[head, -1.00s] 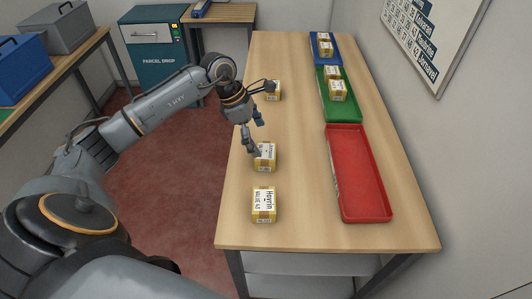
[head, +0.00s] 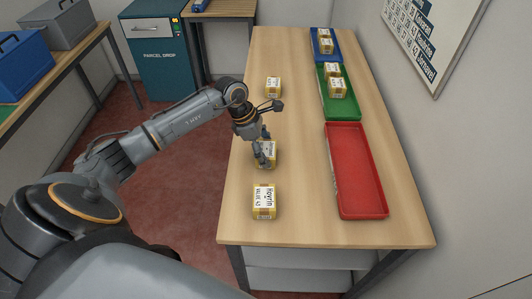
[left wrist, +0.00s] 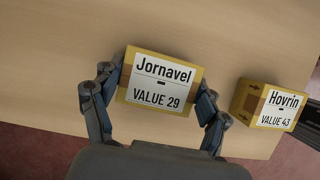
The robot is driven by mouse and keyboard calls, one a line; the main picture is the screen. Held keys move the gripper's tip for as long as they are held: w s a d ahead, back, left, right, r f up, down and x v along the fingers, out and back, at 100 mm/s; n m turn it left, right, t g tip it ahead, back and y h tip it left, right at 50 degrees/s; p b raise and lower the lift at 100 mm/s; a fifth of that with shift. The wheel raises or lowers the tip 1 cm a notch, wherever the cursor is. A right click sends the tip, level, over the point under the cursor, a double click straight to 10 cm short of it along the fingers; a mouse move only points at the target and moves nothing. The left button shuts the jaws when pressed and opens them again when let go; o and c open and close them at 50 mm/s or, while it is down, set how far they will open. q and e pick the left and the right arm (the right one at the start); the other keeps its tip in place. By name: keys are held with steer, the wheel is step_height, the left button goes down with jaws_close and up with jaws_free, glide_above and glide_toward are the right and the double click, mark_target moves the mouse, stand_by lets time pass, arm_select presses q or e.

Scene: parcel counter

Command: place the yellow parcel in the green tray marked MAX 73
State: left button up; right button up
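A yellow parcel (head: 271,148) stands in the middle of the row on the counter's left side. In the left wrist view this parcel (left wrist: 160,81) is labelled Jornavel, VALUE 29. My left gripper (head: 265,152) is lowered over it and looks open, one finger on each side; firm contact cannot be made out. The gripper also shows in the left wrist view (left wrist: 161,88). The green tray (head: 350,109) is at the right of the counter, between two other trays, and holds two yellow parcels (head: 337,87). Its marking is not readable. My right gripper is out of view.
A Hovrin, VALUE 43 parcel (head: 264,200) stands nearer, and another parcel (head: 273,86) farther off. The red tray (head: 359,185) is empty. The blue tray (head: 336,57) holds two parcels. A wall bounds the right side. The counter's middle strip is clear.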

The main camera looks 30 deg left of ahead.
arm_select(q)
steer(key=c, duration=0.6)
steer(key=shift+o, duration=0.2)
steer(key=shift+r+b, duration=0.45)
steer(key=shift+r, duration=0.05)
steer(key=s+b+v, duration=0.1)
steer(key=b+v, duration=0.2)
steer(key=v, duration=0.5)
steer(key=shift+s+a+f, duration=0.25)
steer(key=shift+s+a, duration=0.1)
steer(key=s+a+r+b, duration=0.1)
steer(key=s, duration=0.1)
steer(key=s+a+r+b, duration=0.1)
steer(key=s+a, duration=0.1)
steer(key=s+a+r+b, duration=0.1)
steer(key=shift+s+a+r+b, duration=0.25)
steer(key=shift+s+a+b, duration=0.05)
steer(key=shift+s, duration=0.1)
steer(key=shift+s+a+r+b, duration=0.6)
steer(key=shift+s+r+b, duration=0.2)
steer(key=shift+b, duration=0.2)
